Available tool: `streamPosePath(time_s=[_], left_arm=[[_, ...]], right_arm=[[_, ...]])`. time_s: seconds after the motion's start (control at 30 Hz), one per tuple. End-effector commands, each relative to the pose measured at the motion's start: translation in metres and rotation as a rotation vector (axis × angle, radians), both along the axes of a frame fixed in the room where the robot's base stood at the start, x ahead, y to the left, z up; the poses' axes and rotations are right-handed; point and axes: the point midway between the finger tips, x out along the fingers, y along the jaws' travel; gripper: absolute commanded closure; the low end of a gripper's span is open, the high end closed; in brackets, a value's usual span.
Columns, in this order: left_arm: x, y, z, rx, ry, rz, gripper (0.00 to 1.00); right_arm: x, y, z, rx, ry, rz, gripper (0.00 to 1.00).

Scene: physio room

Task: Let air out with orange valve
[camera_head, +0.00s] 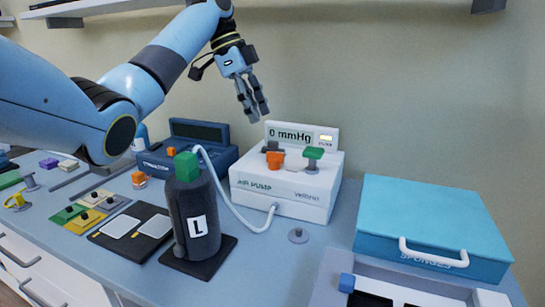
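The air pump (285,192) is a white box on the table, with a hose running to a dark cuff cylinder (193,220) marked L with a green top. Its display (290,138) reads 0 mmHg. The orange valve (275,160) sits on top of the pump, near a dark grey knob (270,146) and a green valve (313,154). My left gripper (258,115) hangs fingers down above and slightly left of the orange valve, apart from it. It holds nothing I can see; the narrow view of its fingers hides whether they are shut. My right gripper is out of view.
A dark blue device (200,133) stands left of the pump. A teal lidded box marked SPONGES (430,215) is on the right. Pads (140,227) and small coloured blocks lie at the left.

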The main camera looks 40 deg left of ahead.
Motion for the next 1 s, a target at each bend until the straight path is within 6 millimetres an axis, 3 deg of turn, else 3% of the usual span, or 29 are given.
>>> streamPosePath(time_s=[0.27, 0.5, 0.7, 0.93, 1.0], left_arm=[[0.006, -0.019, -0.045, -0.003, 0.004, -0.002, 0.67], [0.013, -0.032, -0.082, 0.000, 0.002, 0.000, 0.67], [0.015, -0.037, -0.095, 0.000, 0.002, 0.001, 0.67], [0.015, -0.037, -0.096, 0.002, 0.001, 0.001, 0.67], [0.015, -0.037, -0.096, 0.001, 0.001, 0.001, 0.74]], right_arm=[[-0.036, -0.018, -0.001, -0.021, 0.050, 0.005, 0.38], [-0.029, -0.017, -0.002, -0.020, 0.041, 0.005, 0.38], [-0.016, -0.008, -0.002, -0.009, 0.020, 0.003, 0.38], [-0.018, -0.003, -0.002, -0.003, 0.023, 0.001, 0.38], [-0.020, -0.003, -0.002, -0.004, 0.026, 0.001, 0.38]])
